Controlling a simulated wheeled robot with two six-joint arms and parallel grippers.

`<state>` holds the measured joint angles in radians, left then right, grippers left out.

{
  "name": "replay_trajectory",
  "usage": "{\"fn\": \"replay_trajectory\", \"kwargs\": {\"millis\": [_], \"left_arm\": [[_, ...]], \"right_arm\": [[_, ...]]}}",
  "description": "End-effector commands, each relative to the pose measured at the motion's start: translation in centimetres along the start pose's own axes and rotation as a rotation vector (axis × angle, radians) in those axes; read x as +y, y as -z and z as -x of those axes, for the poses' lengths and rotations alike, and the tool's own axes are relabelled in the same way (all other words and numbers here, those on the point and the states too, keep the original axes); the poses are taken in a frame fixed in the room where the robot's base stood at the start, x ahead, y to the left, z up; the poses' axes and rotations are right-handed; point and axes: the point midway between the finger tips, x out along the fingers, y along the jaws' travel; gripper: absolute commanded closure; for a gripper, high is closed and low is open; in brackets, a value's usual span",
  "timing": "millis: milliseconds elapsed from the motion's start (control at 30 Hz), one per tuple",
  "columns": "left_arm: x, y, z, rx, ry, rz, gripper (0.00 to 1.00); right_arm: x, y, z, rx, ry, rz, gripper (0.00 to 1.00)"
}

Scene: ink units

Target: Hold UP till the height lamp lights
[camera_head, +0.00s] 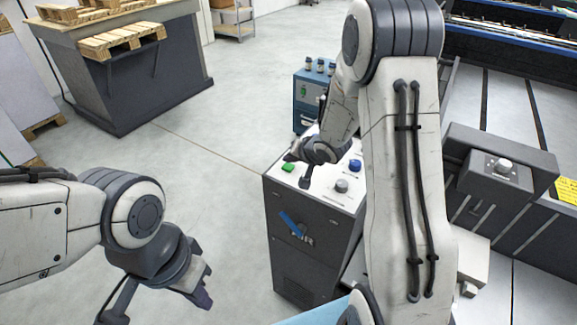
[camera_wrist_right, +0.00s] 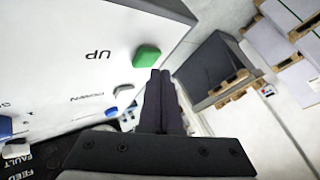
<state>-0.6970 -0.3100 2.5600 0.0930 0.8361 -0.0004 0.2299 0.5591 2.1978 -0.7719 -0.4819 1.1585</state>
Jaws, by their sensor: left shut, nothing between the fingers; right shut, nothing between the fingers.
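The green UP button (camera_head: 288,168) sits at the left edge of the white top of the dark console (camera_head: 312,240). In the right wrist view the green button (camera_wrist_right: 147,55) has the printed word UP beside it. My right gripper (camera_head: 290,157) is shut and empty at this button. In the right wrist view its closed fingertips (camera_wrist_right: 159,73) are right beside the button's lower edge; I cannot tell whether they touch it. My left gripper (camera_head: 204,288) is shut and empty over the floor at lower left. I cannot make out a height lamp.
A blue knob (camera_head: 355,166) and a grey knob (camera_head: 341,186) share the console top. A blue cabinet (camera_head: 308,92) stands behind. A conveyor bed (camera_head: 500,110) is at right.

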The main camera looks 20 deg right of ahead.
Motion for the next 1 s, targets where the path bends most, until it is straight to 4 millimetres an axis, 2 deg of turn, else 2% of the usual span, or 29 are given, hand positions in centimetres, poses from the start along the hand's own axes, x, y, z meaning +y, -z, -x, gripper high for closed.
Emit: {"fn": "replay_trajectory", "kwargs": {"millis": [1000], "left_arm": [[-0.03, -0.02, -0.43, 0.0, 0.0, 0.0, 1.0]], "right_arm": [[0.6, -0.61, -0.82, 0.0, 0.0, 0.0, 1.0]]}}
